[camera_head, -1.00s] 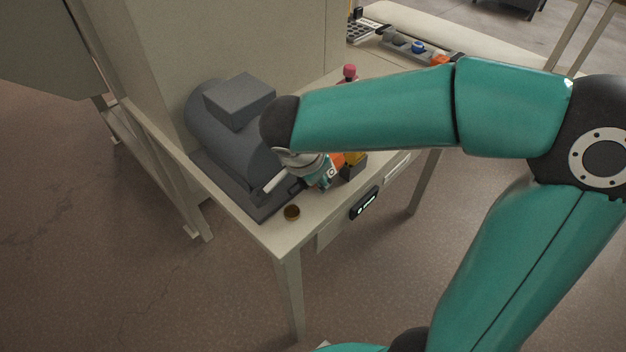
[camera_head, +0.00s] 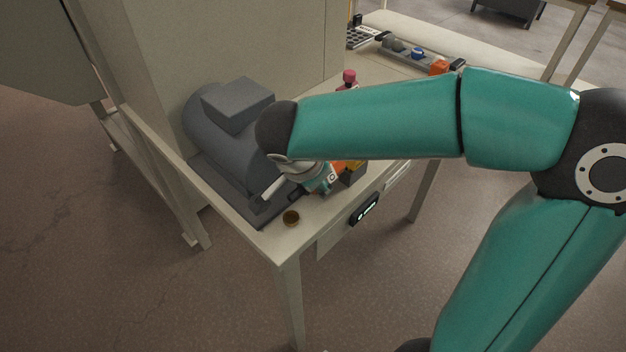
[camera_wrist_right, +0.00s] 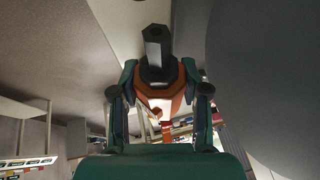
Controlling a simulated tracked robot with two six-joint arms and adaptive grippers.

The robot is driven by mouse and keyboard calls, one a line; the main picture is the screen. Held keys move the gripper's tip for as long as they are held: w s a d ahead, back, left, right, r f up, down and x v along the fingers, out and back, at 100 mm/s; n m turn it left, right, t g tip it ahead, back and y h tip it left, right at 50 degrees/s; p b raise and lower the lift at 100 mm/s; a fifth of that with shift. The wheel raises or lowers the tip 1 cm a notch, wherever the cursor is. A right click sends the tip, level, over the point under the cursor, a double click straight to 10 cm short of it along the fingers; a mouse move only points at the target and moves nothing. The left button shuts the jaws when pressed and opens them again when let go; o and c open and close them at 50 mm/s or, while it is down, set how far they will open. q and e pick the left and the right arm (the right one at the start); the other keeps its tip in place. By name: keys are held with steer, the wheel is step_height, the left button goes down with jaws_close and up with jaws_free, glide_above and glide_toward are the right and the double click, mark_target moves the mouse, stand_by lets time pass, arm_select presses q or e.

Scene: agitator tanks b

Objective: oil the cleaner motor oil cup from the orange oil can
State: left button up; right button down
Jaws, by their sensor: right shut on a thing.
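The grey cleaner motor (camera_head: 215,130) stands on a dark base at the table's near left end. No motor oil cup shows clearly. My left gripper is out of view.
A pale cabinet (camera_head: 230,45) rises behind the motor. A pink-red topped item (camera_head: 348,77) stands behind my forearm. A tray (camera_head: 405,50) with grey, blue and orange pieces lies farther back.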

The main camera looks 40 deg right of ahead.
stand_by(0.3)
steer(key=shift+a+r+h+b, duration=0.1)
steer(key=shift+r+h+b, duration=0.15)
steer(key=shift+h+b, duration=0.65)
steer(key=shift+r+b, duration=0.25)
steer(key=shift+b, duration=0.15)
steer(key=shift+r+h, duration=0.15)
steer(key=shift+h, duration=0.15)
steer(key=shift+a+h+b, duration=0.1)
steer(key=shift+h+b, duration=0.2)
steer(key=shift+b, duration=0.2)
steer(key=shift+r, duration=0.2)
